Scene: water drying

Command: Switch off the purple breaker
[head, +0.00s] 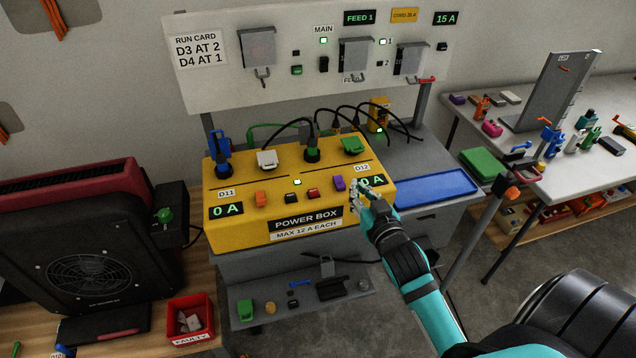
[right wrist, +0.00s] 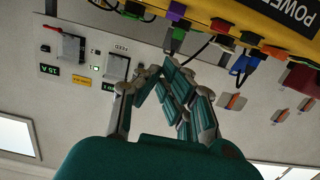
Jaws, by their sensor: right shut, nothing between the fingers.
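The purple breaker (head: 339,184) is a small switch on the sloping top of the yellow power box (head: 230,237), left of the D12 display. It also shows at the top of the right wrist view (right wrist: 176,12). My right gripper (head: 362,190) is at the box's right end, just right of the purple breaker, in front of the D12 display, which reads 0 A. It is shut and empty in the right wrist view (right wrist: 156,76). I cannot tell whether it touches the box. The breaker's switch position is too small to tell. My left gripper is out of view.
Orange (head: 260,198), black and red (head: 312,194) switches share the box top. Several plugs and black cables rise behind them. A blue tray (head: 432,188) lies to the right. A switch panel (head: 210,80) stands behind, and a dark fan unit (head: 95,265) is at left.

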